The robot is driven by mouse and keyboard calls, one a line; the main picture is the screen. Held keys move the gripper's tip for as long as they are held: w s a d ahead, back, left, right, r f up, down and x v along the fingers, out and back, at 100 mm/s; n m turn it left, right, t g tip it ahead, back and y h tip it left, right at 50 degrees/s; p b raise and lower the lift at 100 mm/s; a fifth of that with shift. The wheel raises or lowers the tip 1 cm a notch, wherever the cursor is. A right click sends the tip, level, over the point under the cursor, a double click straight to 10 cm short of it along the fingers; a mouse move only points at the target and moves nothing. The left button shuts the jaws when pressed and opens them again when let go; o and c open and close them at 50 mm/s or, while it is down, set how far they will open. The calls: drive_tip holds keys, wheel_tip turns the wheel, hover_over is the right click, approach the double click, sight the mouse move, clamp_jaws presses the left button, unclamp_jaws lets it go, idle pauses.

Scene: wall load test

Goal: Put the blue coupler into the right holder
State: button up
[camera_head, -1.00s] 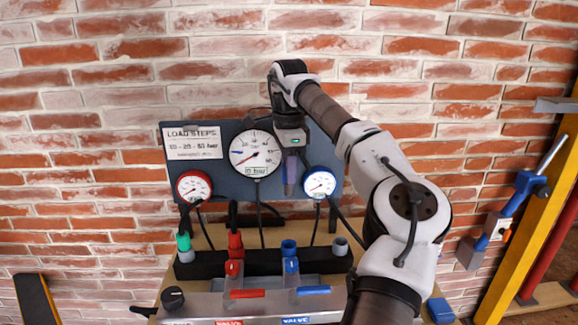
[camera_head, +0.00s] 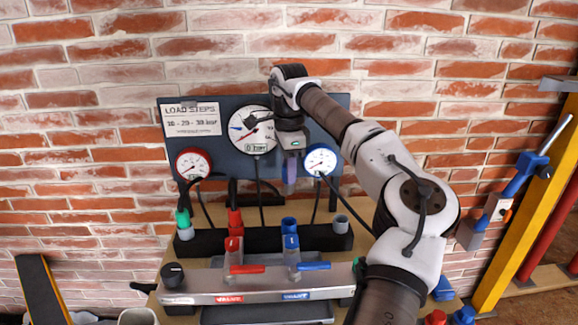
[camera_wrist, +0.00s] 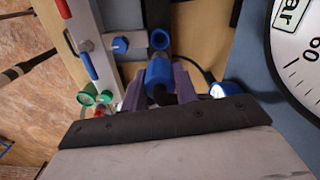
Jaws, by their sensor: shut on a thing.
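My gripper (camera_head: 289,176) has purple fingers and hangs in front of the gauge board, above the blue socket (camera_head: 289,225). In the wrist view my gripper (camera_wrist: 160,92) is shut on the blue coupler (camera_wrist: 157,91), which has a blue collar and a grey end. The coupler is hard to make out in the head view. The right holder, a grey cup (camera_head: 341,224), stands at the right end of the black rail and looks empty. It lies to the right of and below my gripper, which is apart from it.
The left grey cup (camera_head: 186,233) holds a green coupler (camera_head: 183,217). A red socket (camera_head: 235,222) and red and blue valve levers stand between the cups. The gauge board (camera_head: 215,150) is close behind my gripper. Hoses hang from the gauges, one passing near the right holder.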

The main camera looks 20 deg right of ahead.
drive_tip(key=s+d+p, duration=0.2)
drive_tip(key=d+p, duration=0.3)
drive_tip(key=d, duration=0.4)
drive_tip(key=shift+s+d+p, duration=0.3)
drive_tip(key=shift+s+p, duration=0.05)
drive_tip(key=shift+s, duration=0.05)
idle(0.4)
drive_tip(key=d+p, duration=0.1)
drive_tip(key=d, duration=0.1)
drive_tip(key=s+d+p, duration=0.1)
drive_tip(key=shift+d+p, duration=0.35)
drive_tip(key=shift+d, duration=0.05)
